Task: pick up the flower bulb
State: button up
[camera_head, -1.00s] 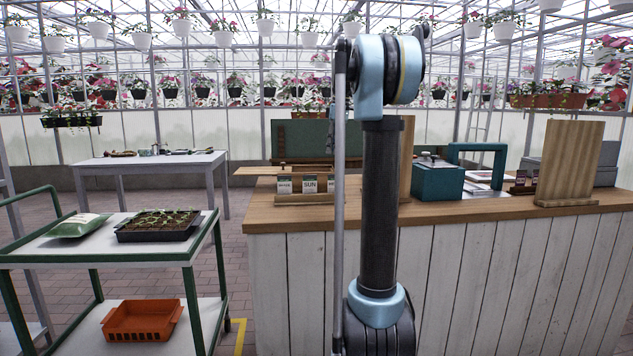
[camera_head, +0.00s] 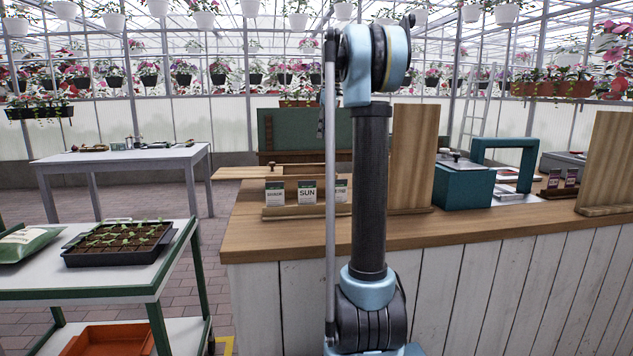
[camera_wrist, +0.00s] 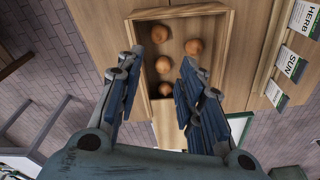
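The height between fingers and bulbs is hard to judge.
Seed packets (camera_head: 307,195) in a wooden holder stand on the counter (camera_head: 260,235), beside the tray in the wrist view. An upright wooden board (camera_head: 413,160) and a teal box (camera_head: 463,185) stand further right. A cart (camera_head: 90,295) with a seedling tray (camera_head: 118,245) is at left.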

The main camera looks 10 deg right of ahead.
send_over(320, 175)
jog(key=f, duration=1.1)
jog(key=shift+w+d+f, duration=0.2)
jog(key=shift+w, duration=0.1)
jog(key=shift+w+a+f, duration=0.1)
jog(key=shift+f, duration=2.85)
jog(key=shift+c, duration=0.6)
jog(key=c, duration=0.4)
